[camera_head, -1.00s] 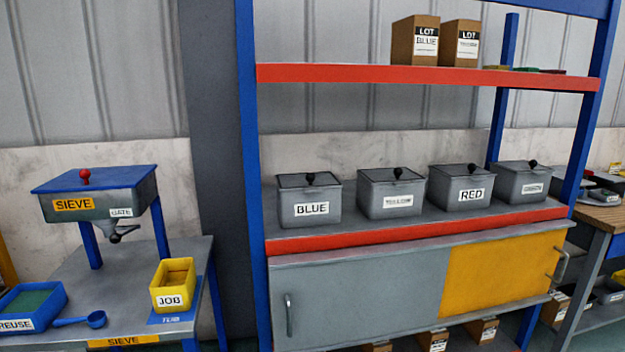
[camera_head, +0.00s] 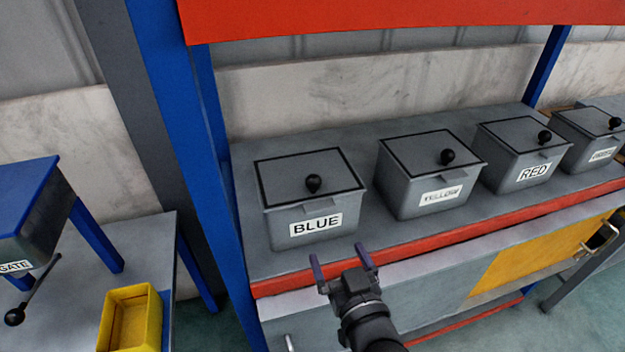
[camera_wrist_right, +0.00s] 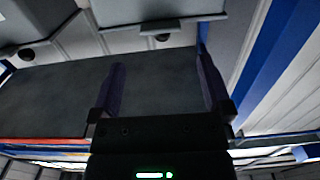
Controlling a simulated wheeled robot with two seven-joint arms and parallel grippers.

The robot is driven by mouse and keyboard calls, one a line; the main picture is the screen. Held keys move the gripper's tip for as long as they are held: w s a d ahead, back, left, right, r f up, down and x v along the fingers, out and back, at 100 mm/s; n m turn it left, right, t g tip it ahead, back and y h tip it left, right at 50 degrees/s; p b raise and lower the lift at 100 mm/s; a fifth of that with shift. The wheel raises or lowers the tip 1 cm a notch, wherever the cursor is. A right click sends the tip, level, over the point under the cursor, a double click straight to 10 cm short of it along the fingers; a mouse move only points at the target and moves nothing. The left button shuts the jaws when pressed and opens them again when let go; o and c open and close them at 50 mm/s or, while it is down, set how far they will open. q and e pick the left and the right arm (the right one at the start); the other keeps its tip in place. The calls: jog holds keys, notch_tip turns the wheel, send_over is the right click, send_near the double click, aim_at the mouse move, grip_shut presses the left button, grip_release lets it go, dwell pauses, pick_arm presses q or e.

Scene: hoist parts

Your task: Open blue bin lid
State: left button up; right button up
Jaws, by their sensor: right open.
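The bin labelled BLUE (camera_head: 312,205) is a grey box on the shelf, left end of the row. Its dark-edged lid (camera_head: 290,172) lies shut on top, with a black ball knob (camera_head: 313,183) towards its front. My right gripper (camera_head: 342,262) is open and empty, in front of the BLUE bin and below its label, near the red shelf edge; it is apart from the bin. In the right wrist view the two fingers (camera_wrist_right: 165,85) stand apart with nothing between them. My left gripper is not in view.
Bins labelled YELLOW (camera_head: 428,195), RED (camera_head: 522,172) and one more (camera_head: 600,152) stand to the right. A blue post (camera_head: 185,130) rises left of the BLUE bin. A red upper shelf (camera_head: 400,15) spans above. A yellow box (camera_head: 132,318) sits on the sieve table.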

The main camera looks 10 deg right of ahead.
aim_at(321, 211)
jog(key=w, duration=0.3)
jog(key=w+b, duration=0.1)
jog(key=w, duration=0.2)
jog(key=w+r, duration=0.1)
jog(key=w, duration=0.2)
jog(key=shift+w+a+b, duration=0.1)
jog(key=shift+w+b, duration=0.2)
jog(key=shift+w, duration=0.2)
jog(key=c, duration=1.1)
jog(key=shift+c, duration=1.1)
grip_shut()
